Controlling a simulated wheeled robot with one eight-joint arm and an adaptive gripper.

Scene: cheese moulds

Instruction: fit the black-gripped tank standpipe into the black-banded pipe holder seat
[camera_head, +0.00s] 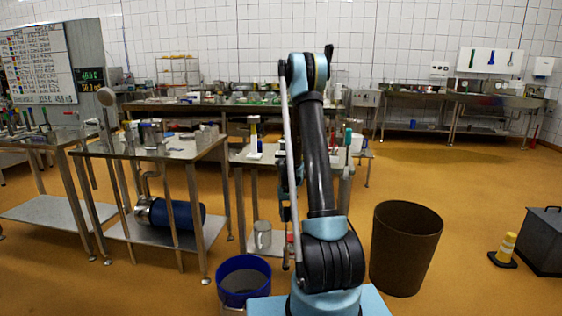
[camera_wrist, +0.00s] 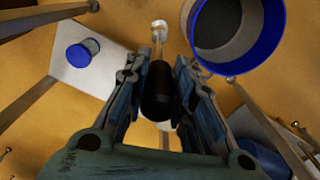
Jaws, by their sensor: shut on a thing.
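In the wrist view my gripper (camera_wrist: 155,75) is shut on the black grip of the standpipe (camera_wrist: 158,92). The black grip lies between the two fingers, and a pale, shiny end sticks out beyond them over the floor. In the head view my arm hides most of my gripper, and I cannot make out the standpipe there. I cannot pick out the black-banded pipe holder seat for sure in either view.
A blue-rimmed bucket (camera_head: 244,276) stands on the floor below the tables; it also shows in the wrist view (camera_wrist: 274,28). A brown bin (camera_head: 404,248) stands right of my arm. A cluttered steel table (camera_head: 180,148) is at left. Floor at right is mostly open.

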